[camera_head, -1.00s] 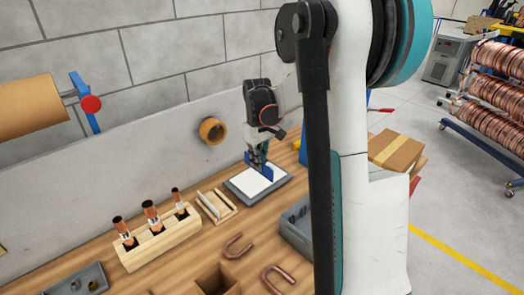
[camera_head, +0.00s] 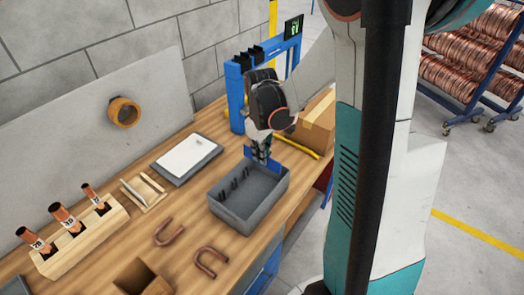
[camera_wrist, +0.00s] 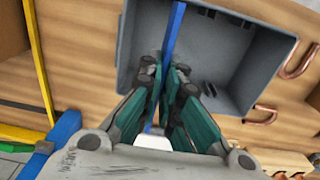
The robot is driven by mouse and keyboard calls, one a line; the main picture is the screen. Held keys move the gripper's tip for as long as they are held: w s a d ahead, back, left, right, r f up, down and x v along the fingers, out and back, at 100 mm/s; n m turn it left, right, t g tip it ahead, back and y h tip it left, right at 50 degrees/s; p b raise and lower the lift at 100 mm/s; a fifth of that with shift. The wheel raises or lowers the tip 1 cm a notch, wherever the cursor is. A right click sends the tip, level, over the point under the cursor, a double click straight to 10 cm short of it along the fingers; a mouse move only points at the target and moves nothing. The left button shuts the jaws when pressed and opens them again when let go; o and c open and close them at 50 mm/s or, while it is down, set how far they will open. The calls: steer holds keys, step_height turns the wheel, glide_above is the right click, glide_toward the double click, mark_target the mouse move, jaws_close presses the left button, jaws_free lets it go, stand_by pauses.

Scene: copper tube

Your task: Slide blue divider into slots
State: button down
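The blue divider (camera_wrist: 174,32) stands edge-on between the fingers of my gripper (camera_wrist: 172,75) in the wrist view, and the fingers are shut on it. In the head view the divider (camera_head: 273,163) shows on either side of my gripper (camera_head: 262,157), above the back of the grey bin (camera_head: 232,213). In the wrist view the bin (camera_wrist: 135,40) lies below the divider, with dark slotted ribs (camera_wrist: 210,88) along its wall. The head view shows these ribs (camera_head: 232,179) at the bin's left side. I cannot tell whether the divider touches the bin.
A grey tray with a white sheet (camera_head: 187,154) lies left of the bin. Copper U-bends (camera_head: 211,262), a wooden holder with copper tubes (camera_head: 80,240) and a cardboard box (camera_head: 143,277) stand nearby. A blue frame (camera_head: 236,95) stands behind my gripper.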

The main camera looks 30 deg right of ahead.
steer(key=shift+f, duration=0.1)
steer(key=shift+f+b, duration=2.5)
steer(key=shift+f, duration=0.3)
steer(key=shift+f+b, duration=2.85)
steer(key=shift+f, duration=0.15)
steer(key=c, duration=1.7)
jaws_free()
steer(key=shift+r, duration=0.1)
step_height(320, 180, up, 12)
steer(key=shift+f, duration=0.1)
steer(key=shift+a, duration=0.1)
